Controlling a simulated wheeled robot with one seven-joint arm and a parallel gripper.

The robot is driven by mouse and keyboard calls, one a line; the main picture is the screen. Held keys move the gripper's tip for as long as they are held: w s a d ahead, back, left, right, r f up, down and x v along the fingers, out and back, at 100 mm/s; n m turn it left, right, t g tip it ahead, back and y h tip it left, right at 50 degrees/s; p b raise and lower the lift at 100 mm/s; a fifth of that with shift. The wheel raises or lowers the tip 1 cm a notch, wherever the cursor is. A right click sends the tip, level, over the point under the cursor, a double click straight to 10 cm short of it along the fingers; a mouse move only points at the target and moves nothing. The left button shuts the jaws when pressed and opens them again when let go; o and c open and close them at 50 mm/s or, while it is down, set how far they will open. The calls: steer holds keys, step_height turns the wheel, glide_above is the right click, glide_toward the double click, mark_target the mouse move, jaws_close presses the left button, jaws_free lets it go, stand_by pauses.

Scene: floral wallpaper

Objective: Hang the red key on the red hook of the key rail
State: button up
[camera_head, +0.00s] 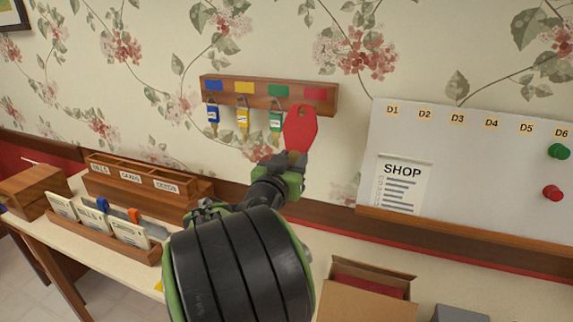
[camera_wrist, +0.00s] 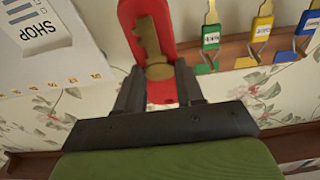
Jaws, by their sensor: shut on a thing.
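The key rail (camera_head: 262,93) is a wooden strip on the wall with blue, yellow, green and red patches. A blue key (camera_head: 212,115), a yellow key (camera_head: 243,119) and a green key (camera_head: 276,121) hang under their own colours. My gripper (camera_head: 292,160) is shut on the red key (camera_head: 300,130). The red key is held upright in front of the rail's right end, just below the red patch (camera_head: 314,93), and hides the red hook. In the wrist view the red key (camera_wrist: 148,25) stands between the fingertips (camera_wrist: 160,88), its brass part facing the camera.
A whiteboard (camera_head: 470,165) with a SHOP sheet is right of the rail. A wooden organiser (camera_head: 140,183) and a card rack (camera_head: 105,235) stand on the table at left. An open cardboard box (camera_head: 365,295) is low at right. The wall between rail and whiteboard is free.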

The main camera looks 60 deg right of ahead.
steer(key=w+d+f, duration=0.1)
steer(key=d, duration=0.7)
steer(key=shift+f, duration=0.25)
stand_by(0.4)
steer(key=shift+w+d, duration=0.1)
stand_by(0.4)
steer(key=o, duration=1.2)
steer(key=s+a+b, duration=0.1)
steer(key=s+a, duration=0.1)
steer(key=a, duration=1.3)
steer(key=shift+s+a, duration=0.3)
